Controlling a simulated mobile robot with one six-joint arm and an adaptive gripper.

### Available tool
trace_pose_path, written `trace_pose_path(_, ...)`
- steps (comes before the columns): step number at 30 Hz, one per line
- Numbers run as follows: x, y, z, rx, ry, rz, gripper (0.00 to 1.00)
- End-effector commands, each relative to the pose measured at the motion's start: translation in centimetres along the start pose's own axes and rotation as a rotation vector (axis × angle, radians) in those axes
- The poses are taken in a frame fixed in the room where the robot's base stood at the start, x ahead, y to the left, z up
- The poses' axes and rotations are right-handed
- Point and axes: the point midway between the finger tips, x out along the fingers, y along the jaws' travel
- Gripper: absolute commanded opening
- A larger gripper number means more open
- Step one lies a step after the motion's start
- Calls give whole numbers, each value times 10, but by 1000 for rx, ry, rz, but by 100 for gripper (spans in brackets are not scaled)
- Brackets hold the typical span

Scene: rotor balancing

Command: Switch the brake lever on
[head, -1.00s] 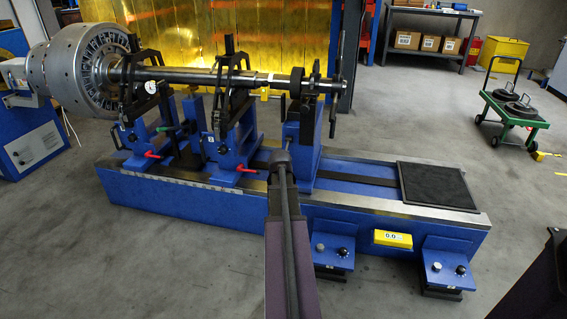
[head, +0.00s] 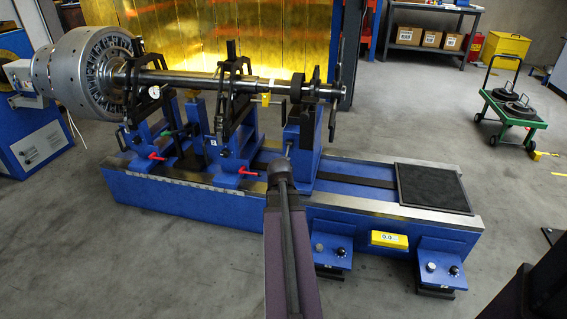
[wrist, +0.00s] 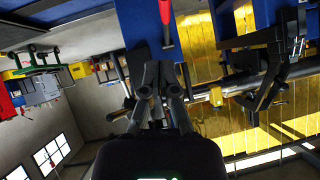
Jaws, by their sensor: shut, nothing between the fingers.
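Two red-handled levers show low on the front of the blue rotor supports in the head view: a left one (head: 157,156) and a right one (head: 249,172). I cannot tell which lever is the brake lever. A black upright bar (head: 332,125) also stands at the shaft's right end. In the wrist view a red handle (wrist: 165,12) is at the top edge, beyond and apart from my gripper. My gripper (wrist: 159,68) is shut and empty in the wrist view. In the head view my arm hides its fingers.
The blue machine bed (head: 390,225) runs across the middle, with a black mat (head: 432,187) on its right end. The shaft (head: 190,78) and large rotor disc (head: 85,72) lie above it. A green cart (head: 515,108) stands at the right. Grey floor is clear in front.

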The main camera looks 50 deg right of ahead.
Motion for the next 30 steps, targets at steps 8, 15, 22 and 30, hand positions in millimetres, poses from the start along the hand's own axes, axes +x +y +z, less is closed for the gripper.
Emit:
trace_pose_path(8,-11,0,3,0,0,-1,0)
trace_pose_path(15,-11,-1,3,-1,0,-1,0)
trace_pose_path(22,-11,-1,3,-1,0,-2,0)
trace_pose_path(30,-12,-4,5,-6,-7,-5,0)
